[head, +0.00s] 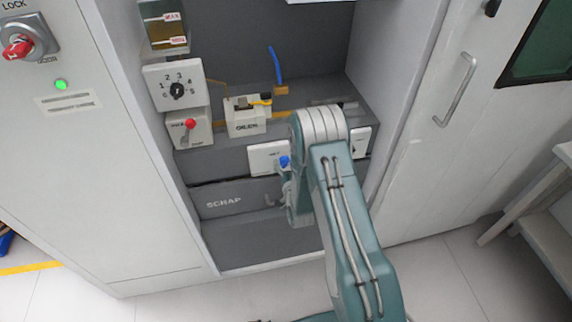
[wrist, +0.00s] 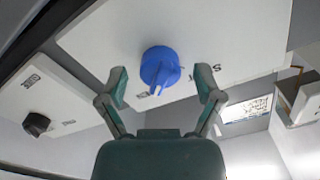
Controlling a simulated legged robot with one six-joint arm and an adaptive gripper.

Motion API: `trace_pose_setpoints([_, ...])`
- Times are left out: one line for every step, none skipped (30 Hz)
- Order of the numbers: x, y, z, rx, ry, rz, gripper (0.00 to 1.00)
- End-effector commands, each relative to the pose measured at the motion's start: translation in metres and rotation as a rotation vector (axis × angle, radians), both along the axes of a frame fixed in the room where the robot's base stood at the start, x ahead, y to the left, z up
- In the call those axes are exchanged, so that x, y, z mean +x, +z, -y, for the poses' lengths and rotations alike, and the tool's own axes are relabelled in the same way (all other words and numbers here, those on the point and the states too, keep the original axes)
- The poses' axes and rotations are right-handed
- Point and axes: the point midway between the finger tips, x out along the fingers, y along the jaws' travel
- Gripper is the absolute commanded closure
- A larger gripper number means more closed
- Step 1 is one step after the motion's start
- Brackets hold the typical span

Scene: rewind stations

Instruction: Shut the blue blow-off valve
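The blue valve knob (wrist: 160,68) is mounted on a white plate (wrist: 220,35). A pale pointer mark shows at its lower edge in the wrist view. In the head view the blue knob (head: 284,161) shows on the white panel just left of my arm. My gripper (wrist: 162,84) is open, with one finger on each side of the knob and a visible gap to both. In the head view my gripper (head: 286,186) is partly hidden by my own arm. The plate's lettering is partly covered and not readable.
A black knob (wrist: 36,124) sits on another white plate beside it. The SCRAP bin (head: 224,202) is below.

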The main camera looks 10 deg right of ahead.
Motion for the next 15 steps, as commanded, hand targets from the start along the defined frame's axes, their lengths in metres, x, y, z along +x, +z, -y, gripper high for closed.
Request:
trace_pose_setpoints([-0.0001, 0.0, 0.0, 0.0, 0.0, 0.0, 0.34])
trace_pose_setpoints([-0.0001, 0.0, 0.0, 0.0, 0.0, 0.0, 0.47])
trace_pose_setpoints([-0.0002, 0.0, 0.0, 0.0, 0.0, 0.0, 0.65])
trace_pose_setpoints([-0.0002, 0.0, 0.0, 0.0, 0.0, 0.0, 0.78])
trace_pose_setpoints([-0.0002, 0.0, 0.0, 0.0, 0.0, 0.0, 0.92])
trace_pose_setpoints([-0.0001, 0.0, 0.0, 0.0, 0.0, 0.0, 0.98])
trace_pose_setpoints([0.0, 0.0, 0.0001, 0.0, 0.0, 0.0, 0.98])
trace_pose_setpoints([0.0, 0.0, 0.0001, 0.0, 0.0, 0.0, 0.98])
trace_pose_setpoints([0.0001, 0.0, 0.0001, 0.0, 0.0, 0.0, 0.98])
trace_pose_setpoints([0.0001, 0.0, 0.0001, 0.0, 0.0, 0.0, 0.98])
trace_pose_setpoints([0.0002, 0.0, 0.0001, -0.001, 0.0, 0.0, 0.98])
trace_pose_setpoints([0.0003, 0.0, 0.0001, -0.002, 0.0, 0.0, 0.98])
trace_pose_setpoints([0.0003, 0.0, 0.0001, -0.005, 0.0, 0.0, 0.98])
trace_pose_setpoints([0.0003, 0.0, 0.0001, -0.008, 0.0, 0.001, 0.98])
trace_pose_setpoints([0.0004, 0.0, 0.0001, -0.015, 0.0, 0.001, 0.98])
